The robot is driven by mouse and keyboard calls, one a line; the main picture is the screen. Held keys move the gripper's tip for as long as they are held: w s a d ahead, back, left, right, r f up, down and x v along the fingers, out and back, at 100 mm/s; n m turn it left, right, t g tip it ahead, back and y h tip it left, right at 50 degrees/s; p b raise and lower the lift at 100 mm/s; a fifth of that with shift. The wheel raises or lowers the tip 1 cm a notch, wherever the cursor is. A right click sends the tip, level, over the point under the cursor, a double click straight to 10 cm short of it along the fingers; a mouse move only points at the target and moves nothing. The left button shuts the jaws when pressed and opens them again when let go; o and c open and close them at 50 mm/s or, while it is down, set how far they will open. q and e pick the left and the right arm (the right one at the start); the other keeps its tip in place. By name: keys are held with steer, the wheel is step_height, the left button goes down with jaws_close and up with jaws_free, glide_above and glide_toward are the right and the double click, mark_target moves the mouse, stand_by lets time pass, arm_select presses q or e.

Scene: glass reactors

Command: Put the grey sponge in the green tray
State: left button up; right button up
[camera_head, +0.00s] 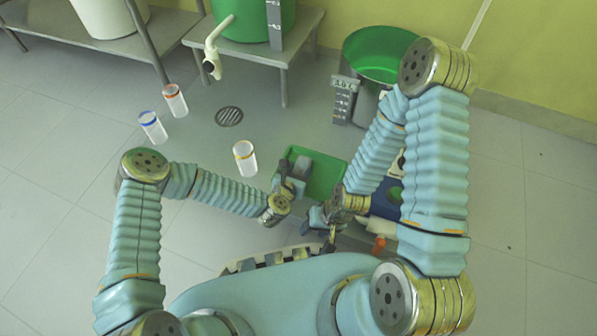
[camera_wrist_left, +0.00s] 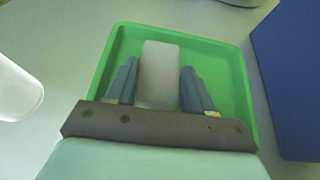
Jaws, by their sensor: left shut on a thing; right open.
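The grey sponge (camera_wrist_left: 158,72) is a pale block between the two blue-grey fingers of my left gripper (camera_wrist_left: 159,88). In the head view the sponge (camera_head: 301,165) shows over the left part of the green tray (camera_head: 328,178), with my left gripper (camera_head: 290,186) at the tray's near left edge. In the left wrist view the tray's rim (camera_wrist_left: 243,85) surrounds the sponge on the far, left and right sides. I cannot tell whether the sponge touches the tray floor. My right gripper (camera_head: 318,216) is open near the tray's near right corner, partly hidden by its own arm.
A yellow-banded white cylinder (camera_head: 245,158) stands left of the tray; blue-banded (camera_head: 152,127) and red-banded (camera_head: 174,100) ones stand farther left. A dark blue object (camera_wrist_left: 292,70) lies close to the tray's right. An orange item (camera_head: 379,243) is near my right arm.

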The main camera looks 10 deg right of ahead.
arm_select(q)
steer(key=shift+f, duration=0.1)
steer(key=o, duration=1.1)
steer(key=shift+o, duration=0.2)
steer(key=shift+s+a+r, duration=0.1)
steer(key=shift+s+r, duration=0.05)
steer(key=shift+r, duration=0.2)
steer(key=p+v, duration=0.3)
steer(key=v, duration=0.9)
steer(key=s+a+f+m+g+y, duration=0.1)
steer(key=s+a+m+g, duration=0.4)
steer(key=a+m, duration=0.4)
steer(key=s+a+f+m+g+y, duration=0.2)
steer(key=s+a+m+g, duration=0.3)
steer(key=m, duration=1.3)
steer(key=a, duration=0.4)
steer(key=shift+s+a+f, duration=0.15)
steer(key=shift+a+f, duration=0.1)
